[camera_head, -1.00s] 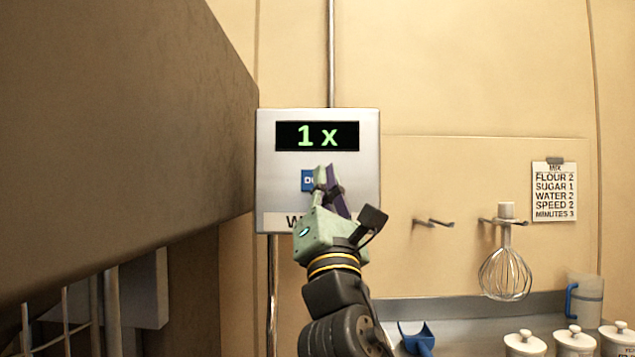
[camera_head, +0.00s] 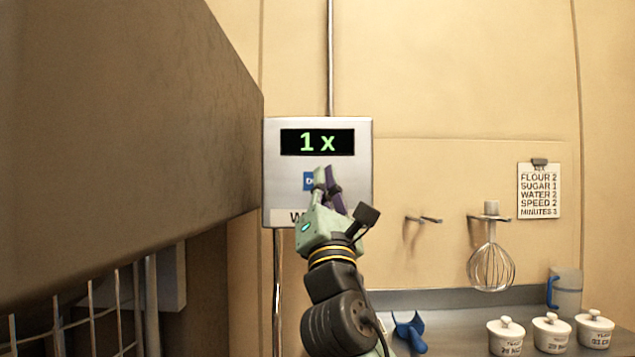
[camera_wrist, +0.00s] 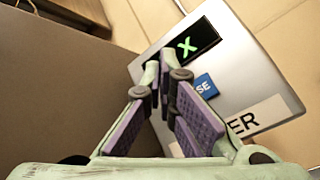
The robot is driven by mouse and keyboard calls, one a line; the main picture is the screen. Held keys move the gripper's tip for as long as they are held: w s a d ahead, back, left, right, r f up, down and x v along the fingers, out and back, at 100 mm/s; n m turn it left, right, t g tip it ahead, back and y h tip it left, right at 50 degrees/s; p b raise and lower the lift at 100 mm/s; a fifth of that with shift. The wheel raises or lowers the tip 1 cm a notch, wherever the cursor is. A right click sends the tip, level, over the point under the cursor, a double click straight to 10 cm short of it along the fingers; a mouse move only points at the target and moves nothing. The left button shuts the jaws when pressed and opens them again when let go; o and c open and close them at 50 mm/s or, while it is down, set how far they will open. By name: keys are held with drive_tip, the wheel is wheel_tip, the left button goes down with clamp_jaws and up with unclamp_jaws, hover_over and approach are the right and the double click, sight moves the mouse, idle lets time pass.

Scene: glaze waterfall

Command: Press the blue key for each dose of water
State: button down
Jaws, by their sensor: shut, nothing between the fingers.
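The water dispenser panel (camera_head: 362,170) is a grey metal box on the wall, and its display (camera_head: 318,142) reads "1 x" in green. The blue key (camera_head: 308,181) sits below the display, partly hidden by my gripper; in the wrist view the key (camera_wrist: 205,86) shows the letters "SE". My gripper (camera_head: 325,172) is in front of the panel with its fingers shut and empty. In the wrist view the fingertips (camera_wrist: 163,68) lie left of the key. I cannot tell whether they touch the panel. A label partly reading "ER" (camera_wrist: 243,122) is below the key.
A recipe card (camera_head: 539,190) on the wall lists "WATER 2". A whisk (camera_head: 491,262) hangs from a hook. A blue scoop (camera_head: 409,331), lidded white jars (camera_head: 551,334) and a jug (camera_head: 567,291) stand on the counter. A large brown housing (camera_head: 120,130) fills the left side.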

drive_tip(key=w+p, duration=0.1)
drive_tip(key=w, duration=0.7)
drive_tip(key=shift+w, duration=0.35)
drive_tip(key=shift+w+p, duration=0.1)
drive_tip(key=shift+p, duration=0.2)
idle(0.9)
drive_tip(key=shift+w, duration=0.3)
drive_tip(key=shift+w, duration=0.5)
idle(0.7)
idle(0.3)
drive_tip(key=shift+s, duration=0.9)
drive_tip(key=shift+s+b, duration=0.3)
drive_tip(key=shift+s, duration=2.2)
idle(0.5)
